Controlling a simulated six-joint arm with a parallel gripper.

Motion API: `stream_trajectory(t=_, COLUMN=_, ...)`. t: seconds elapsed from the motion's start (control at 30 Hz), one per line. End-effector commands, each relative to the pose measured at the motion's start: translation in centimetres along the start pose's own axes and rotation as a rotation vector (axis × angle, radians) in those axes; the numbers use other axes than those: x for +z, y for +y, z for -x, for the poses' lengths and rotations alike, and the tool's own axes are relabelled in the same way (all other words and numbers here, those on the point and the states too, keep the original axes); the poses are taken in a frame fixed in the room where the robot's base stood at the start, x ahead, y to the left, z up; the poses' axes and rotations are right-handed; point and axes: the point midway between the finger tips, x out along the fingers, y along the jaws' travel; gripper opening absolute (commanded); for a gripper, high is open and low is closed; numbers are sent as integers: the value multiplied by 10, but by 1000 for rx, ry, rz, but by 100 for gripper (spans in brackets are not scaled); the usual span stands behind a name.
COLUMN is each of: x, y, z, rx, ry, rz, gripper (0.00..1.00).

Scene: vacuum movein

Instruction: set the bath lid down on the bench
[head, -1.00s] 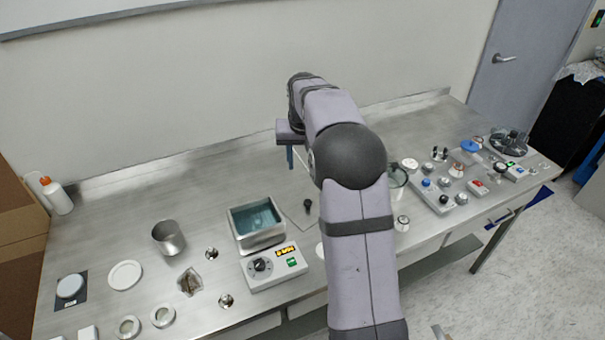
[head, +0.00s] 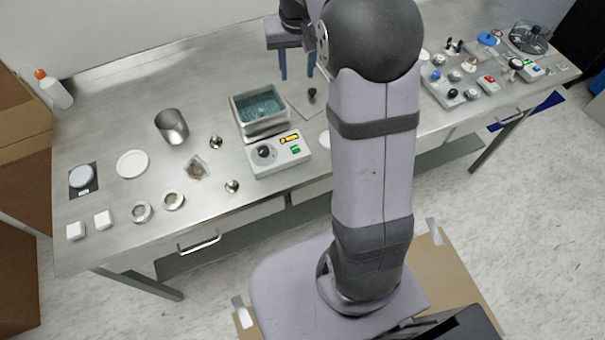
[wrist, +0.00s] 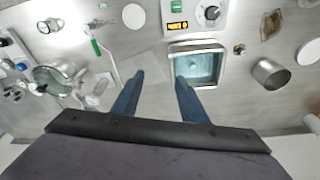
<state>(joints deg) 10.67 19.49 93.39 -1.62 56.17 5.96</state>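The bath lid (head: 301,107) is a thin grey square plate with a dark knob. It lies flat on the steel bench (head: 105,122), just right of the open water bath (head: 245,128). In the wrist view the lid (wrist: 145,63) is a pale square on the bench; its knob is not clearly seen there. My gripper (head: 297,77) is above the bench, behind the lid in the head view. Its blue fingers are apart with nothing between them, as the wrist view also shows (wrist: 160,78). Teal water shows in the bath (wrist: 178,48).
The bath's control box (head: 275,160) stands at its front. A steel beaker (head: 172,127), a white disc (head: 132,164) and small jars are to the left. Knobbed blocks (head: 452,90) and a clear-lidded rotor (head: 528,38) are to the right. Bare bench lies behind the beaker.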

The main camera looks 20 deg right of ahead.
Motion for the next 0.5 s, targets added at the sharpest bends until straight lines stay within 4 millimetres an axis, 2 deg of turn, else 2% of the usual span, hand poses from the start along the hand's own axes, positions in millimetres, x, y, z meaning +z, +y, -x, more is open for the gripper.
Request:
stream_trajectory(t=0.03, x=24, y=-8, z=-2, rx=-5, ry=-18, rz=28, gripper=40)
stream_trajectory(t=0.1, x=57, y=-16, z=-7, rx=-11, ry=-43, rz=67, gripper=40)
stream_trajectory(t=0.3, x=156, y=-28, z=-22, rx=-23, ry=-111, rz=168, gripper=40)
stream_trajectory(t=0.4, x=198, y=-29, z=-29, rx=-27, ry=-140, rz=209, gripper=40)
stream_trajectory(t=0.5, x=232, y=-27, z=-35, rx=-29, ry=-163, rz=241, gripper=40)
